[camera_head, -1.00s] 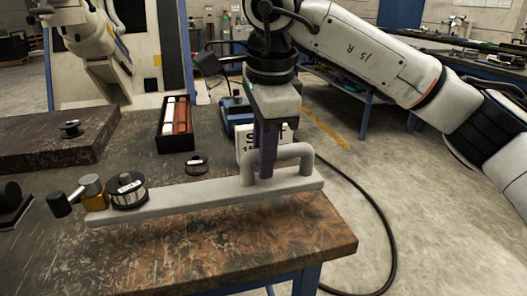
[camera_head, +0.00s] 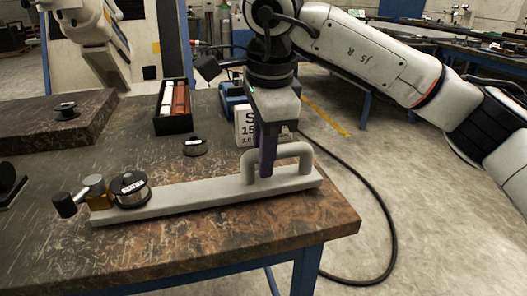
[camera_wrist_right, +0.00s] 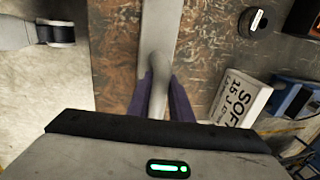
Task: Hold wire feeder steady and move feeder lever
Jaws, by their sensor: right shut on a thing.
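The wire feeder is a long pale grey bar (camera_head: 190,201) lying across the front of the table, with a raised loop handle (camera_head: 297,150) at its right end. A wire spool (camera_head: 130,191), a brass-coloured block (camera_head: 96,190) and a black-knobbed lever (camera_head: 66,203) sit at its left end. My right gripper (camera_head: 266,172) points down with its purple fingers shut on the handle. In the right wrist view the fingers (camera_wrist_right: 160,108) lie on both sides of the handle (camera_wrist_right: 158,75). My left gripper is not in view.
A loose spool (camera_head: 195,147), an open black box with red and white rolls (camera_head: 172,108) and a white printed box (camera_head: 244,127) stand behind the feeder. A raised dark slab (camera_head: 50,128) with a small spool (camera_head: 65,110) is at left. The table's front edge is close.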

